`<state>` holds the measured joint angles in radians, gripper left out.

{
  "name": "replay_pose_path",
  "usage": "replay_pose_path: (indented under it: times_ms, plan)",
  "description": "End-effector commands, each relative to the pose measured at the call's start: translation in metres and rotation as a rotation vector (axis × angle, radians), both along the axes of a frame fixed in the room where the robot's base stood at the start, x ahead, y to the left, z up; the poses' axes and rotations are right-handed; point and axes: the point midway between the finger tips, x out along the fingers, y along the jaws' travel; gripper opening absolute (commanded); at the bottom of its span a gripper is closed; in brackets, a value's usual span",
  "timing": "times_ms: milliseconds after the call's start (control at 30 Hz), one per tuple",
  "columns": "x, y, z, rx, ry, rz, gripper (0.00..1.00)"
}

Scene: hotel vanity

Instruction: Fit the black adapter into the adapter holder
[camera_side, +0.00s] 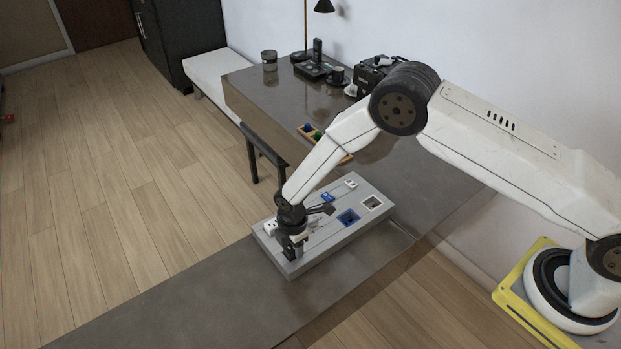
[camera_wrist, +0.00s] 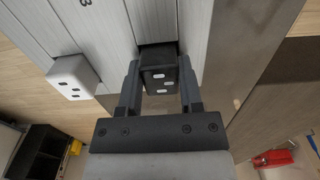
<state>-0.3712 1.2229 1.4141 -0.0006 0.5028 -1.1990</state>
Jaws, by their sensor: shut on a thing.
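My gripper (camera_side: 291,247) points down over the near left end of the grey board (camera_side: 330,238) in the side view. In the wrist view its two fingers (camera_wrist: 158,82) are shut on the black adapter (camera_wrist: 158,66), one on each side. The adapter's end with pale slots faces the wrist camera. A dark patch shows at the adapter's far edge; I cannot tell if it is the holder's opening or shadow. I cannot tell if the adapter is in the holder or just above it. In the side view the gripper largely hides the adapter.
A white adapter (camera_side: 270,227) is close left of my gripper and also shows in the wrist view (camera_wrist: 72,78).

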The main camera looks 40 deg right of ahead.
Motion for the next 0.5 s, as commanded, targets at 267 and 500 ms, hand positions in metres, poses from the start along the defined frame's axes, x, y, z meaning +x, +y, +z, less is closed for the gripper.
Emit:
replay_pose_path:
  times_ms: [267, 500]
  plan:
    - [0.0002, 0.0001, -0.0001, 0.0, 0.0, 0.0, 0.0]
    - [0.0002, 0.0, 0.0, 0.0, 0.0, 0.0, 0.87]
